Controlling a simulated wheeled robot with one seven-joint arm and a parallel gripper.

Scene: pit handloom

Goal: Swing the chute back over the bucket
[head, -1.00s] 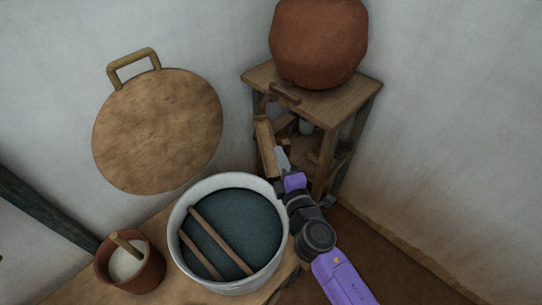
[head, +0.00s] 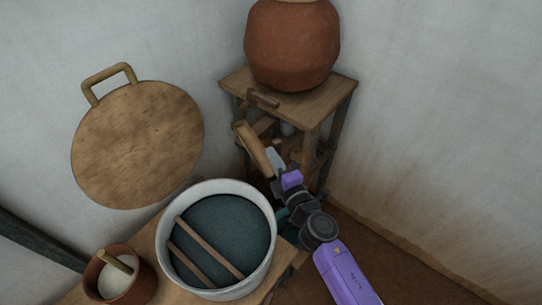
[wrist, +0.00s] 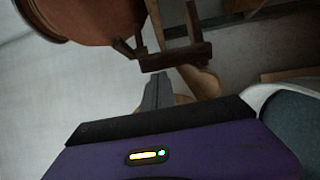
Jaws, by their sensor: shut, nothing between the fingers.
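The chute (head: 256,148) is a narrow wooden trough at the front of the stand, slanting down to the right in the head view. Its lower end is beyond the far right rim of the bucket, not over its opening. The bucket (head: 268,245) is white-rimmed, with dark blue-green liquid and two sticks across it; part of it shows at the right of the wrist view (wrist: 262,95). My gripper (head: 276,158) is shut and empty beside the chute's lower end; whether they touch I cannot tell. Its shut fingers also show in the wrist view (wrist: 158,86).
A clay pot (head: 292,45) stands on the wooden stand (head: 325,98) in the corner. A round wooden lid (head: 138,145) leans on the wall. A small clay cup (head: 143,283) of white stuff with a stick is left of the bucket. Floor is clear at right.

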